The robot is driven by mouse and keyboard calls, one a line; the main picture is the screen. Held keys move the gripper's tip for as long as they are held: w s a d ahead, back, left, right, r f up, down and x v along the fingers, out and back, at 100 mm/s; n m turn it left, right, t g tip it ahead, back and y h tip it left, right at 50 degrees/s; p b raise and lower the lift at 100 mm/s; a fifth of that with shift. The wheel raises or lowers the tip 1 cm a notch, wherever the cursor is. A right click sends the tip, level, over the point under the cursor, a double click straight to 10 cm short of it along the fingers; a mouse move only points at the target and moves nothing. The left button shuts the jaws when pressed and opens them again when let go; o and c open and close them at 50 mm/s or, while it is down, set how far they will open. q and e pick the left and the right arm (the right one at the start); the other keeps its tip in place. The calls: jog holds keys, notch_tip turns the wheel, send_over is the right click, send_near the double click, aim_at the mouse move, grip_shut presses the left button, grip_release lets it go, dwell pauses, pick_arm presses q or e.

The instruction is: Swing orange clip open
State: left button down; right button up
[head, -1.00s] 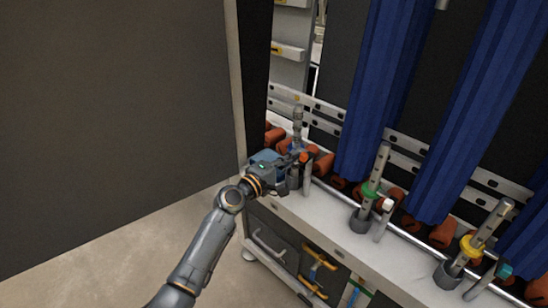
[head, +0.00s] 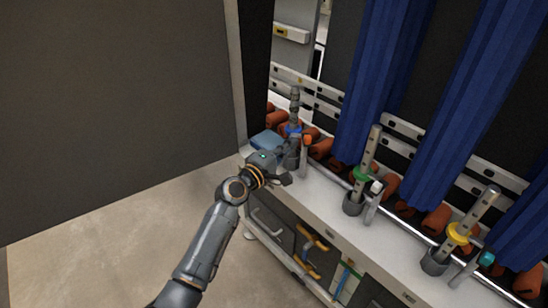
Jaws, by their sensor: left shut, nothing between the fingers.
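A slim grey post with an orange top (head: 307,141), which looks like the orange clip, stands at the left end of the white ledge. Beside it stands a taller grey post with a blue ring (head: 293,131) in a dark holder. My left gripper (head: 284,154) is shut and empty, just left of these posts. The gripper and wrist hide part of the ledge there. Whether a finger touches the clip is too small to tell. My right gripper is out of view.
Posts with a green ring (head: 361,174) and a yellow ring (head: 458,234) stand farther right on the ledge (head: 325,207). Blue curtains (head: 382,90) hang behind. A dark panel (head: 110,110) fills the left. Open floor (head: 120,240) lies below it.

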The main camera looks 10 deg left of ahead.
pick_arm(q)
jog(key=v, duration=1)
jog(key=shift+s, duration=0.2)
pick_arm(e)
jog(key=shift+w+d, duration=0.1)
